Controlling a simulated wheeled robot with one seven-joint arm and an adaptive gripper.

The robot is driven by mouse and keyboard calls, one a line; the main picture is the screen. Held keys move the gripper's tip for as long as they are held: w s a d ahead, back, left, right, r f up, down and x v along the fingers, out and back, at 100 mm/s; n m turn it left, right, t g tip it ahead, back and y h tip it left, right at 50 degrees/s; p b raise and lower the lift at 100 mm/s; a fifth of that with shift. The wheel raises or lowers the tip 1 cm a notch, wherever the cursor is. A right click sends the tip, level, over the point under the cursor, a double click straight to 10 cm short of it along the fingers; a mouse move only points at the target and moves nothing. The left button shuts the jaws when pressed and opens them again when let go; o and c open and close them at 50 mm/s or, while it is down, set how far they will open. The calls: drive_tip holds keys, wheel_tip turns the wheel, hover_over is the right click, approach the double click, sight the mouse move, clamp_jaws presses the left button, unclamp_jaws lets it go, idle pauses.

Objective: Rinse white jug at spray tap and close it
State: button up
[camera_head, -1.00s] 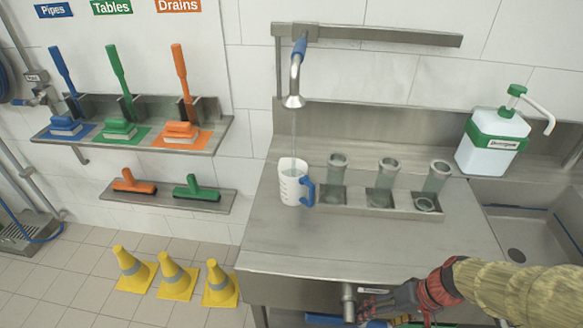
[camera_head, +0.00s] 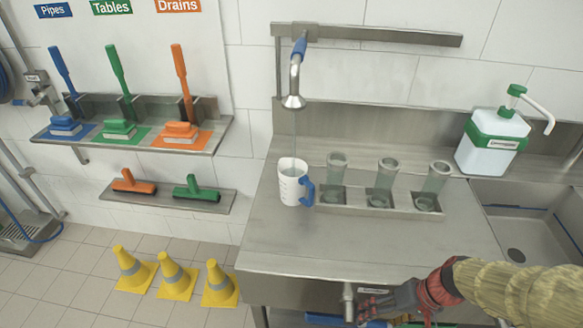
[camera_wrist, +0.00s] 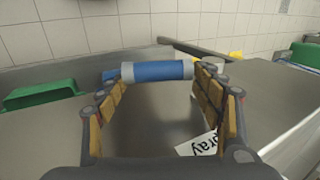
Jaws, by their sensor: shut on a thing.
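The white jug (camera_head: 291,186) with a blue handle stands upright on the steel counter, under the spray tap (camera_head: 294,88). A faint thin stream hangs between the tap's nozzle and the jug. My gripper (camera_head: 366,306) is low at the counter's front edge, beside a metal valve pipe (camera_head: 348,300). In the wrist view, a blue valve handle (camera_wrist: 157,71) with silver ends lies across between my fingertips, and my gripper (camera_wrist: 155,80) is shut on it. A label reading "pray" (camera_wrist: 198,146) shows below it, partly covered by my finger.
Several clear glass cylinders (camera_head: 385,174) stand in a metal rack (camera_head: 378,209) right of the jug. A green-topped dispenser (camera_head: 493,138) stands by the sink (camera_head: 528,235) at the right. Yellow cones (camera_head: 176,278) stand on the floor at left. The counter's front (camera_head: 310,243) is clear.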

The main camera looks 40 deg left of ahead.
drive_tip(key=shift+s+d+f, duration=0.25)
drive_tip(key=shift+s+f, duration=0.25)
drive_tip(key=shift+f, duration=0.3)
drive_tip(key=shift+r+p, duration=0.3)
drive_tip(key=shift+p, duration=0.4)
drive_tip(key=shift+c, duration=0.8)
drive_tip(key=shift+w+r+h+p, duration=0.1)
drive_tip(key=shift+h+p, duration=0.2)
drive_tip(key=shift+p, duration=0.1)
drive_tip(key=shift+a+r+h+p, duration=0.15)
drive_tip(key=shift+h+p, duration=0.15)
drive_tip(key=shift+p, duration=0.5)
drive_tip(key=r+t+h+p, duration=0.1)
drive_tip(key=p, duration=0.3)
drive_tip(key=shift+r+p, duration=0.2)
drive_tip(key=shift+p, duration=0.15)
drive_tip(key=shift+h+p, duration=0.4)
drive_tip(key=shift+r, duration=0.1)
